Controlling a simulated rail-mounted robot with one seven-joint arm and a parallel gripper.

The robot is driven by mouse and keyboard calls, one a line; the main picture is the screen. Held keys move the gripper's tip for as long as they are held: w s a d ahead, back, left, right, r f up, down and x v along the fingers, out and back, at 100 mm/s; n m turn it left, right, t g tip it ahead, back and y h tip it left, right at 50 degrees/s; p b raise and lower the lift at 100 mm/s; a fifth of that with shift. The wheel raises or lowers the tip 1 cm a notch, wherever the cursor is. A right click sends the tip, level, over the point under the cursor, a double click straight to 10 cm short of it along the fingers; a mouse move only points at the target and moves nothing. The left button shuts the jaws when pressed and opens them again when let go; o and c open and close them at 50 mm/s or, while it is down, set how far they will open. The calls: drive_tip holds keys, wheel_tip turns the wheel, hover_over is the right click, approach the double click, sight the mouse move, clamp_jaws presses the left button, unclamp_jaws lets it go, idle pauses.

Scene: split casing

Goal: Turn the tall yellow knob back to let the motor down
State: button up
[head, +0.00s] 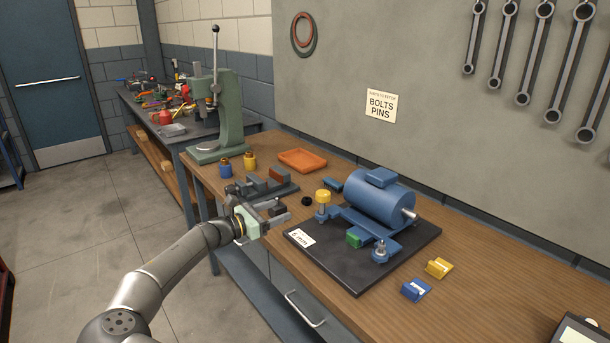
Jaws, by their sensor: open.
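The tall yellow knob (323,197) stands upright on a blue post at the left end of the blue motor's mount. The blue motor (379,201) lies on its side with its silver shaft pointing right. It sits on a blue bracket above a black base plate (410,247). My gripper (284,213) is open and empty, just left of the knob and apart from it, beside the plate's left edge. A green block (354,239) and a bolt-like post (380,250) are at the front of the mount.
An orange tray (302,160), a vise (270,183), blue and yellow pots and a green press (225,115) stand behind my gripper. A small black knob (306,201) lies near it. Yellow (439,268) and blue (416,290) blocks sit right of the plate.

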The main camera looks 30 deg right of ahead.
sight(317, 198)
drive_tip(key=shift+g, duration=0.3)
drive_tip(key=d+p, duration=0.2)
drive_tip(key=d, duration=1.5)
drive_tip(key=shift+s+f, duration=0.1)
drive_tip(key=shift+s, duration=0.05)
drive_tip(key=c, duration=1)
